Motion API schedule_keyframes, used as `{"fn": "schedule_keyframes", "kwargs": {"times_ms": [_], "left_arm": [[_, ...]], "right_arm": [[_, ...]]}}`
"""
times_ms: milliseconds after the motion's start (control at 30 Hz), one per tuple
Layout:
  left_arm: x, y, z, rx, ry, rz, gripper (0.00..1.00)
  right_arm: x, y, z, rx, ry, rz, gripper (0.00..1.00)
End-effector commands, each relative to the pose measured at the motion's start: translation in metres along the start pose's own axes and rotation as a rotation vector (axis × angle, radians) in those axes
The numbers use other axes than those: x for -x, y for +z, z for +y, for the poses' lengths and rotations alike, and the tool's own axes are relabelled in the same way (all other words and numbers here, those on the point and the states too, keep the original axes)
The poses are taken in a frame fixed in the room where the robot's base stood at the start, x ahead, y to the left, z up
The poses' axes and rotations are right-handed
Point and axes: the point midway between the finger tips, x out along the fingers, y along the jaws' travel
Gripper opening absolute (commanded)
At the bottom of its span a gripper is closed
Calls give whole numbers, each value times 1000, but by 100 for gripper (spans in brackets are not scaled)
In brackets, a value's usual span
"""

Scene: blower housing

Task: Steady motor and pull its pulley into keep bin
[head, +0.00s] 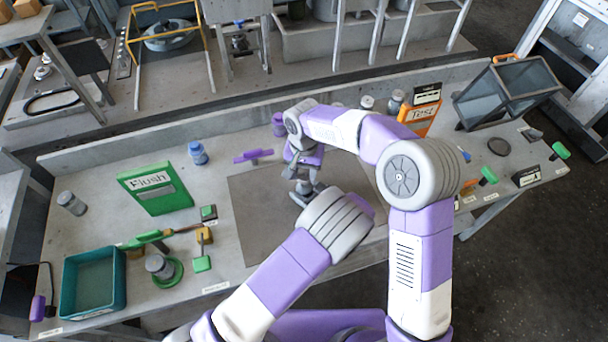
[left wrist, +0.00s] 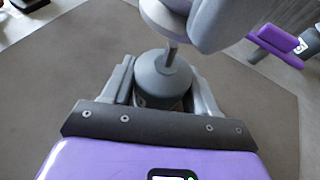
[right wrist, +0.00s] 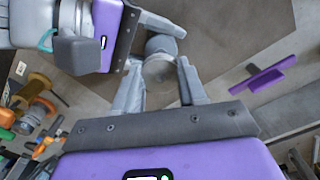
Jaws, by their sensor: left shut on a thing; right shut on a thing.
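The motor (left wrist: 160,85) is a grey cylinder with a cone-shaped top and a thin upright shaft. My left gripper (left wrist: 164,78) is shut on its body from both sides. The pulley (left wrist: 163,20) is a pale round disc at the top of the shaft; I cannot tell how far it sits on it. My right gripper (right wrist: 160,68) is shut on the pulley (right wrist: 159,71), above my left gripper. In the head view the motor (head: 304,188) stands on the grey mat, partly hidden by my arms. A teal bin (head: 122,285) stands at the front left; its label is unreadable.
The grey mat (head: 250,215) is clear around the motor. A purple-handled thing (head: 253,156) lies at its back edge. An orange "Test" sign (head: 420,115) and a glass-sided box (head: 505,92) stand at the right.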

Motion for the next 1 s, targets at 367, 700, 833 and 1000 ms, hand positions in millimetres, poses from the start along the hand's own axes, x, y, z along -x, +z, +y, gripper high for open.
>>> {"fn": "schedule_keyframes", "kwargs": {"times_ms": [367,700,833,1000], "left_arm": [[0,0,0,0,0,0,4],[0,0,0,0,0,0,88],[0,0,0,0,0,0,88],[7,3,-1,4,5,0,88]], "right_arm": [[22,0,0,0,0,1,5],[22,0,0,0,0,1,5],[22,0,0,0,0,1,5],[25,0,0,0,0,1,5]]}}
